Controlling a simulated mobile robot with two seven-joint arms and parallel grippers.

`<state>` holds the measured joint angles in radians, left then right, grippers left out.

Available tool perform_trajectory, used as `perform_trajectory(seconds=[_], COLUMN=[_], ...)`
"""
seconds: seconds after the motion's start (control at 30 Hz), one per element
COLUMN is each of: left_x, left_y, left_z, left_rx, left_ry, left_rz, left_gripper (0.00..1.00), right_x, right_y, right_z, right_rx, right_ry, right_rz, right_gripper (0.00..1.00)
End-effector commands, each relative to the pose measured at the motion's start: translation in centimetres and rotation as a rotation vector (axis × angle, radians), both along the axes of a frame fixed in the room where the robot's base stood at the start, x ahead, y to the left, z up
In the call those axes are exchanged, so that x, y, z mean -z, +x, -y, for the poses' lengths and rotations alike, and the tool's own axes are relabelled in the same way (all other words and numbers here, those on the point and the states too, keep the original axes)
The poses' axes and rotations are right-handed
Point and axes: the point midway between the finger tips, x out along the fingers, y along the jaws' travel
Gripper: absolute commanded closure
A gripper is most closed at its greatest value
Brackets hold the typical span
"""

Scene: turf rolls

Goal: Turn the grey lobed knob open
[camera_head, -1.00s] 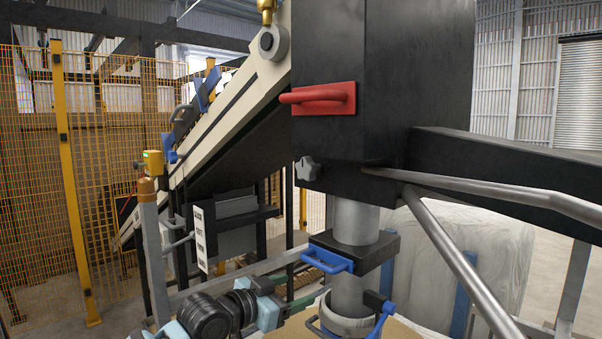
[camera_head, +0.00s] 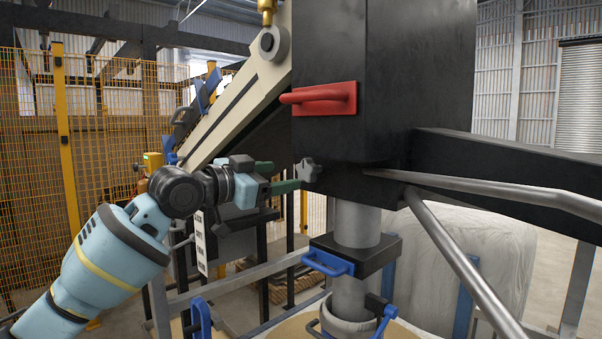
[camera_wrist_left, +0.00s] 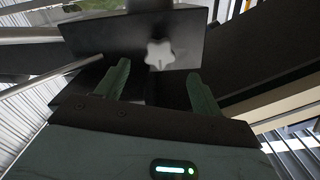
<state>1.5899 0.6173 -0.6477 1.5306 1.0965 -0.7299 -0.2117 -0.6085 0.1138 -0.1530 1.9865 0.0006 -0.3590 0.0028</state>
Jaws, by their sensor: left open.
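The grey lobed knob (camera_head: 307,171) sits low on the left side of the black housing (camera_head: 335,140), below a red handle (camera_head: 322,98). In the left wrist view the knob (camera_wrist_left: 159,54) shows beyond the fingertips, between their lines. My left gripper (camera_head: 292,176) is raised at the knob's left, with its green fingers pointing towards it. In the left wrist view the fingers (camera_wrist_left: 157,78) stand apart with nothing between them. Whether a fingertip touches the knob cannot be told. My right gripper is not in view.
A grey column (camera_head: 353,222) with a blue handle (camera_head: 328,262) stands below the housing. Grey tubes (camera_head: 460,265) slant off to the right. A cream sloped beam (camera_head: 235,95) and a yellow-framed mesh fence (camera_head: 105,130) stand on the left.

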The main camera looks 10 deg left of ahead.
Motion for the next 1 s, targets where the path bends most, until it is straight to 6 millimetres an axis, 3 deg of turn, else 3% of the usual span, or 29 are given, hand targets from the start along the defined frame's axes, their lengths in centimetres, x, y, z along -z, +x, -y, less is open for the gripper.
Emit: perform_trajectory(seconds=[0.5,1.0], left_x=[-0.1,0.0], left_y=[5.1,6.0], left_z=[3.5,4.0], left_rx=[0.001,0.0], left_ry=[-0.001,0.0], left_rz=[0.002,0.001], left_gripper=[0.33,0.34], right_x=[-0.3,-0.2], right_y=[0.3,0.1], right_z=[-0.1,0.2], right_rx=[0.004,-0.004], right_ry=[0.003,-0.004], right_rz=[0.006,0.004], right_gripper=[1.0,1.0])
